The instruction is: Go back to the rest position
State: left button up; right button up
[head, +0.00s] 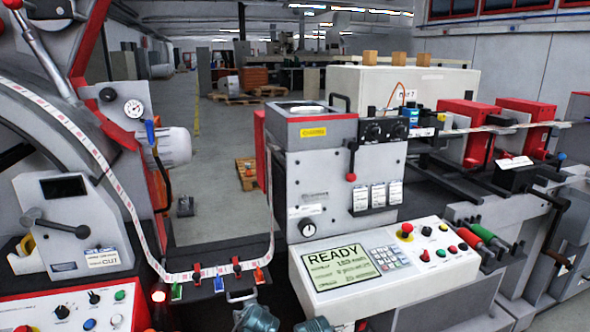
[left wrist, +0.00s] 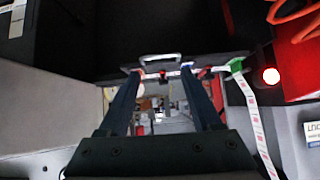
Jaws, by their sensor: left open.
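My left gripper (left wrist: 160,73) shows in the left wrist view with its two dark fingers apart and nothing between them. Past its fingertips are a grey handle (left wrist: 160,58) and the label strip (left wrist: 255,125), which runs down to the right. In the head view the label strip (head: 110,180) curves down the left machine, crosses a small splice table with coloured clamps (head: 218,283), and rises to the centre unit. My right gripper is not in view.
The control panel (head: 400,262) has a screen reading READY (head: 352,263). The centre unit (head: 312,165) stands behind it. A lit red lamp (head: 158,296) is by the left machine. The aisle floor (head: 215,165) behind is mostly clear.

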pick_arm(q)
jog(key=s+d+r+m+g+h+p, duration=0.1)
jog(key=s+d+m+g+p, duration=0.2)
jog(key=s, duration=0.6)
jog(key=s+d+r+m+g+h+p, duration=0.1)
jog(key=s+d+m+g+p, duration=0.2)
jog(key=s+g+p, duration=0.3)
jog(key=s+m, duration=0.1)
jog(key=s, duration=0.2)
jog(key=shift+s+d+g, duration=0.3)
jog(key=shift+s, duration=0.05)
